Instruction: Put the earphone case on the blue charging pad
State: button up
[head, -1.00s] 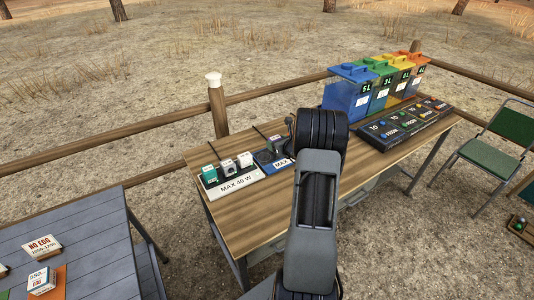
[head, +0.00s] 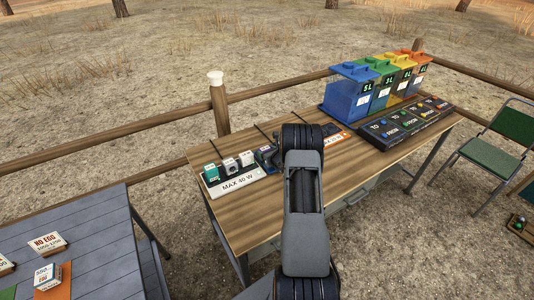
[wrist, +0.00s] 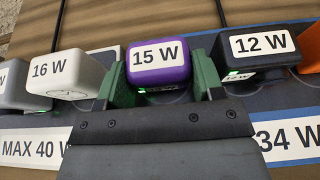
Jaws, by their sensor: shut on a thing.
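A small purple case marked 15 W (wrist: 158,60), which I take for the earphone case, sits between the green fingers of my gripper (wrist: 161,80) in the wrist view. My gripper is shut on it. In the head view the purple case (head: 265,153) shows just left of my arm. The blue charging pad (wrist: 275,104) lies beneath and to the right, and the case is at its left end. A green light glows under the case. I cannot tell whether its full weight rests on the pad. My arm hides much of the blue pad in the head view.
A white block marked 16 W (wrist: 70,74) stands close on the left, by the MAX 40 W pad (head: 236,182). A dark block marked 12 W (wrist: 258,47) stands close on the right. Coloured bins (head: 349,98) stand farther right.

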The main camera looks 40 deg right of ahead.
jog(key=shift+f, duration=0.15)
jog(key=o, duration=0.7)
jog(key=shift+c, duration=0.2)
